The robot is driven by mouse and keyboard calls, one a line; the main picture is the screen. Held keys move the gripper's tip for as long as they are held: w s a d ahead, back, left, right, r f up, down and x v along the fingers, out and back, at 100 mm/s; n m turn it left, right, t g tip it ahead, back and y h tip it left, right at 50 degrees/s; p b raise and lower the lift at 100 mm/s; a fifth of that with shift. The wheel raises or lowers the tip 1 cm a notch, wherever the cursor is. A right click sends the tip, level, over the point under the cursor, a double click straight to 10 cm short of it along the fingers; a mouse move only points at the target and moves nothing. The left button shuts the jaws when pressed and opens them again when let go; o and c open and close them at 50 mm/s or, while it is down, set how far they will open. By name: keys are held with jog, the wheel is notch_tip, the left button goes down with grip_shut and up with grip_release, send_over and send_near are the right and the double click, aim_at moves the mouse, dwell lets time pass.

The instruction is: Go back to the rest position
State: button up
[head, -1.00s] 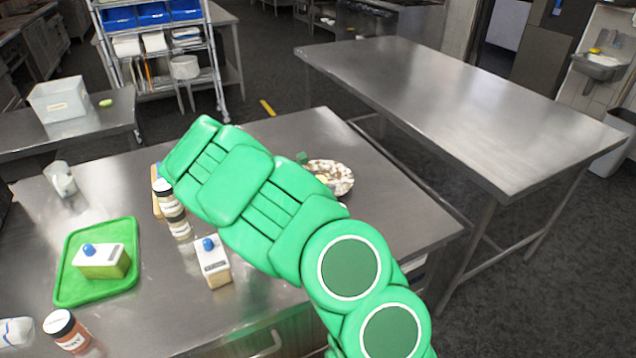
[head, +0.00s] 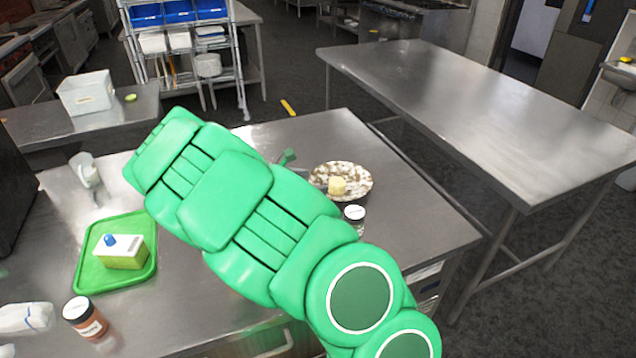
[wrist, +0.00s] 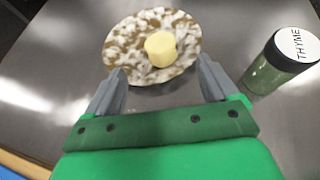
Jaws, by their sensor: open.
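My gripper (wrist: 163,90) is open and empty in the wrist view, its two grey fingers apart. Beyond its fingertips is a speckled brown and white plate (wrist: 122,48) with a pale yellow round piece (wrist: 160,48) on it. The plate (head: 361,172) and the yellow piece (head: 337,186) lie right of the arm there.
A thyme jar (wrist: 283,62) stands right of the gripper. A green tray (head: 88,275) holds a carton (head: 125,256); an orange-brown jar (head: 86,318) stands near it. A white jug (head: 88,170) is at the left. Another steel table (head: 470,105) to the right is bare.

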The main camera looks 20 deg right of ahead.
jog(key=shift+s+a+r, duration=0.1)
jog(key=shift+a+r, duration=0.1)
jog(key=shift+a, duration=0.25)
jog(key=s+d+r+m+g+y, duration=0.2)
jog(key=s+r+m, duration=0.3)
jog(key=s, duration=0.6)
jog(key=s+d+r+m+g+y, duration=0.25)
jog(key=s+m, duration=0.35)
jog(key=s, duration=0.4)
jog(key=s+a+r+m+y, duration=0.2)
jog(key=s+a+m+y, duration=0.2)
jog(key=s+a, duration=0.3)
jog(key=s+a+r+m+y, duration=0.2)
jog(key=s+a+m, duration=0.3)
jog(key=s, duration=1.1)
jog(key=a+y, duration=0.1)
jog(key=a, duration=0.2)
jog(key=shift+m+y, duration=0.3)
jog(key=shift+y, duration=0.05)
jog(key=shift+a, duration=0.1)
